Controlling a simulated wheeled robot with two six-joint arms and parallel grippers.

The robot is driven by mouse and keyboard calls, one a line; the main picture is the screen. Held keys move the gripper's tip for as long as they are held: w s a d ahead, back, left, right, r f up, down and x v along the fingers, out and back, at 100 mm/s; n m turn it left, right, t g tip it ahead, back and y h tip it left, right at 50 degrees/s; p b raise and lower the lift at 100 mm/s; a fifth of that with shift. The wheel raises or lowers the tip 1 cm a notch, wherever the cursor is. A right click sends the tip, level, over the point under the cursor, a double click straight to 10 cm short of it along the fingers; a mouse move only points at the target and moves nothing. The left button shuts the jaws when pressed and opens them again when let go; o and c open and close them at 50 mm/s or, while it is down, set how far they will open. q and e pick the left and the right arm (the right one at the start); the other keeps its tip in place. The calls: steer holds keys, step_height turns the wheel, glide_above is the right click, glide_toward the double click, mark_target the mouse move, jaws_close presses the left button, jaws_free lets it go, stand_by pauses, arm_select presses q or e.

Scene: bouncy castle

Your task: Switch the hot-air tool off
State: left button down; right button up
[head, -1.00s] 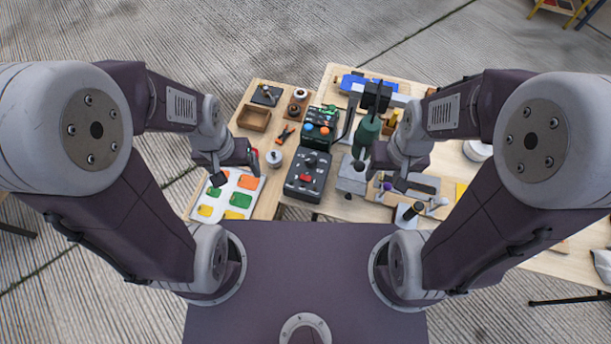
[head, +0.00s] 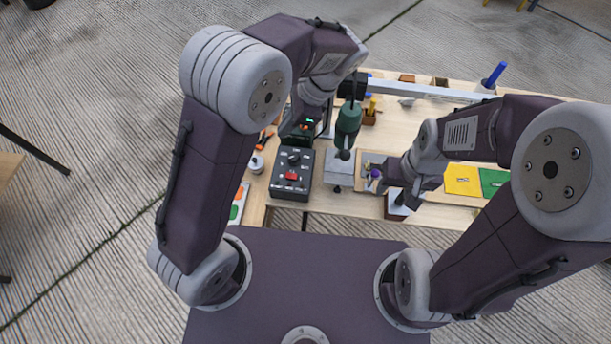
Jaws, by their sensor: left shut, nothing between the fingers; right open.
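The green hot-air tool (head: 348,122) stands nozzle-down over a grey block (head: 340,168), with a black part (head: 352,86) at its top. Left of the block is a dark control box (head: 276,184) with a black knob (head: 293,158) and a red switch (head: 291,176). My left gripper (head: 300,122) is shut and empty, reached over the bench behind the control box; its wrist and the dark things behind it make its fingertips hard to make out. My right gripper (head: 374,182) is open, low over the bench right of the grey block, apart from the tool.
A second box (head: 297,140) is partly hidden by my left wrist. A small round metal pot (head: 256,164) is left of the control box. Yellow (head: 462,180) and green (head: 492,182) sheets lie at the right. A long metal rail (head: 430,90) runs along the back.

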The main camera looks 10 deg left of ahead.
arm_select(q)
steer(key=s+d+f+m+t, duration=0.1)
steer(key=s+d+f+m, duration=0.1)
steer(key=d+f, duration=0.3)
steer(key=d+b, duration=0.1)
steer(key=d, duration=0.1)
steer(key=shift+s+d+m, duration=0.15)
steer(key=shift+d+m, duration=0.25)
arm_select(e)
steer(key=shift+s+d+f, duration=0.15)
steer(key=shift+s+f, duration=0.1)
steer(key=shift+f, duration=0.55)
arm_select(q)
steer(key=shift+f, duration=0.1)
glide_toward(286, 173)
steer(key=shift+y, duration=0.3)
steer(key=x, duration=0.5)
steer(key=shift+d+f+b, duration=0.1)
steer(key=shift+f+b, duration=0.05)
steer(key=shift+b, duration=0.25)
steer(key=shift+a+f, duration=0.3)
steer(key=shift+f, duration=0.25)
arm_select(e)
steer(key=shift+f, duration=0.5)
